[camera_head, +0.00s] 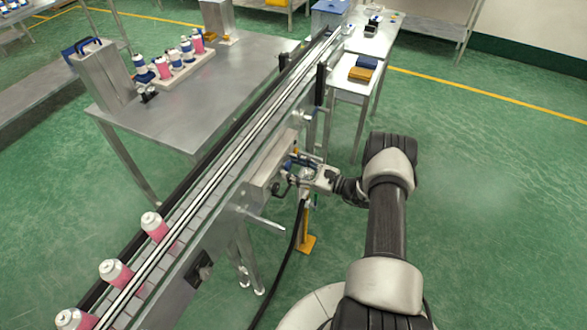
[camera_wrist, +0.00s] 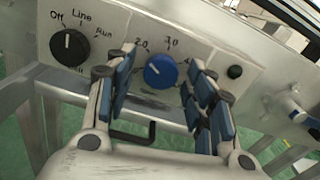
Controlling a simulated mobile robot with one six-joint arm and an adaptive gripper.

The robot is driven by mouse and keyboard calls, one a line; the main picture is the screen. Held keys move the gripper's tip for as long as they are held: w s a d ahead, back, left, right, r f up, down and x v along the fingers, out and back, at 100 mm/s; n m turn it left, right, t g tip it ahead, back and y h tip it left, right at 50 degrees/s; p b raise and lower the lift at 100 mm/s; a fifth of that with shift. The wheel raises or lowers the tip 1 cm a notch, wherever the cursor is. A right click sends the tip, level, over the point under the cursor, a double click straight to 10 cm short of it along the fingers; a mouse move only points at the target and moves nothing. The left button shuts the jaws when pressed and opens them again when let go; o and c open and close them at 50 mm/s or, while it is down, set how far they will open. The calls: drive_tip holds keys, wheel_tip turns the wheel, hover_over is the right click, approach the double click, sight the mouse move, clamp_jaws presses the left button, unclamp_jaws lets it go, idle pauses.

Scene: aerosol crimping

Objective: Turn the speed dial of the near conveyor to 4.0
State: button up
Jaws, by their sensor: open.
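The blue speed dial (camera_wrist: 160,71) sits on the pale control panel (camera_wrist: 202,48) of the near conveyor (camera_head: 222,165). A pale pointer mark shows on the dial's left side; its exact reading is unclear. The labels 2.0 and 3.0 show above the dial; other marks are hidden or unreadable. My gripper (camera_wrist: 162,86) is open, with one blue-padded finger on each side of the dial and visible gaps between. In the head view my gripper (camera_head: 293,174) is at the conveyor's side, below the belt.
A black selector knob (camera_wrist: 69,47) marked Off, Line and Run is left of the dial. A small dark button (camera_wrist: 235,72) and a metal fitting (camera_wrist: 295,108) are to the right. Pink-and-white cans (camera_head: 115,272) stand on the belt. A black cable (camera_head: 293,245) hangs below.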

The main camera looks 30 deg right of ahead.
drive_tip(key=shift+c, duration=0.6)
drive_tip(key=c, duration=0.9)
drive_tip(key=shift+c, duration=0.2)
drive_tip(key=shift+m, duration=0.3)
